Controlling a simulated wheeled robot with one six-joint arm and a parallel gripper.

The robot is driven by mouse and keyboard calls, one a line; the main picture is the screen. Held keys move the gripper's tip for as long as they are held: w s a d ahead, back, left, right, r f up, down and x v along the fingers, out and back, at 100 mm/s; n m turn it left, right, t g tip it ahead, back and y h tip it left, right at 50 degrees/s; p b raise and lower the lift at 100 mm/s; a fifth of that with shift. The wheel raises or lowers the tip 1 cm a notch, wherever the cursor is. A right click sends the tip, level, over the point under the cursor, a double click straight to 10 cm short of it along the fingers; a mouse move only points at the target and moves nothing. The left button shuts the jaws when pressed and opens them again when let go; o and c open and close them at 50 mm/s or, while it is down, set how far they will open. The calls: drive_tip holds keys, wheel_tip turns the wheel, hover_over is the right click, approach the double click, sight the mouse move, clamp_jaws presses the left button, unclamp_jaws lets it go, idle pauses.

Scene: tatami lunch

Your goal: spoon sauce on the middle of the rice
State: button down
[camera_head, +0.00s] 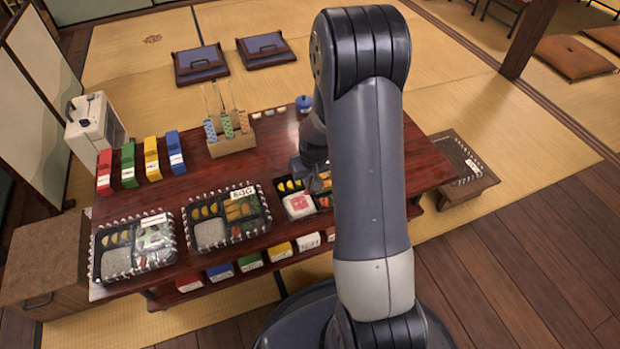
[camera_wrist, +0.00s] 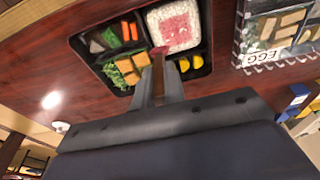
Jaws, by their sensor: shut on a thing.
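The white rice (camera_head: 298,204) fills one compartment of an open black lunch box (camera_wrist: 99,72) on the dark red table. In the wrist view, pink-red sauce (camera_wrist: 178,26) lies over the middle of the rice (camera_wrist: 156,38), with a white border around it. My gripper (camera_wrist: 160,80) is shut on a spoon (camera_wrist: 158,62), seen as a thin brown handle with a reddish tip. The spoon's tip shows at the front edge of the rice compartment; I cannot tell whether it touches. In the head view, my arm hides part of the box.
Two lidded lunch boxes, a left one (camera_head: 131,248) and a middle one (camera_head: 226,218), stand on the table (camera_head: 184,207). A caddy (camera_head: 231,143), coloured boxes (camera_head: 152,158) and a blue pot (camera_head: 304,104) stand behind. A low side table (camera_head: 466,170) is at right.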

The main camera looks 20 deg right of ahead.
drive_tip(key=shift+r+p, duration=1.7)
drive_tip(key=shift+r, duration=0.85)
